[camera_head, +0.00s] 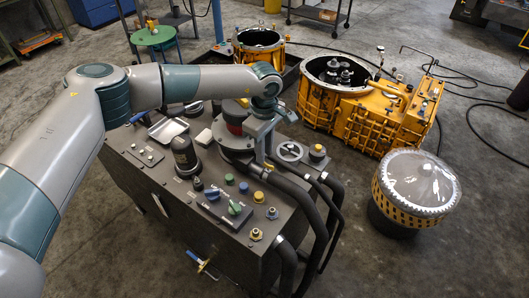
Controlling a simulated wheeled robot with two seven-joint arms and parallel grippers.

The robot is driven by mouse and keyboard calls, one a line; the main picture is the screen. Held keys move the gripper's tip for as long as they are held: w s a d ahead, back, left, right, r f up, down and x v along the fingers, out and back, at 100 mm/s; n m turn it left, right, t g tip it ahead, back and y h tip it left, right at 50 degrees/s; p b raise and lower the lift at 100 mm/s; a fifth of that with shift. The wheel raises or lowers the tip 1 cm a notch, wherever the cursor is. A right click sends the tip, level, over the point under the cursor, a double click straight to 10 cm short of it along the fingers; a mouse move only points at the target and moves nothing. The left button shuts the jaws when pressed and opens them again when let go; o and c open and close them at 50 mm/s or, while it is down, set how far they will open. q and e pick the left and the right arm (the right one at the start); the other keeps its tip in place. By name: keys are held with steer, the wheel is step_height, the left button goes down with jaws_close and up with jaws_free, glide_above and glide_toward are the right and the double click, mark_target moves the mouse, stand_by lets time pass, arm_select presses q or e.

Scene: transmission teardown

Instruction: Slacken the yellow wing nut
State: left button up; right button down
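My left arm reaches in from the left over the dark machine cabinet (150,215). My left gripper (262,140) points down at the round grey fitting with a red band (234,120). Its fingertips are small and partly hidden, so I cannot tell whether they are open or touching anything. No wing nut can be made out for certain. Small yellow parts on the cabinet include a yellow knob (317,149) right of the gripper and a small yellow cap (258,197) nearer the front. My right gripper is not in view.
Thick black hoses (306,205) run down the cabinet's right side. Orange housings (375,125) and a clear-topped drum (418,180) stand on the floor behind and right.

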mark_target(268, 166)
arm_select(q)
steer(key=shift+f+p, duration=0.5)
steer(key=shift+f, duration=1.2)
jaws_close()
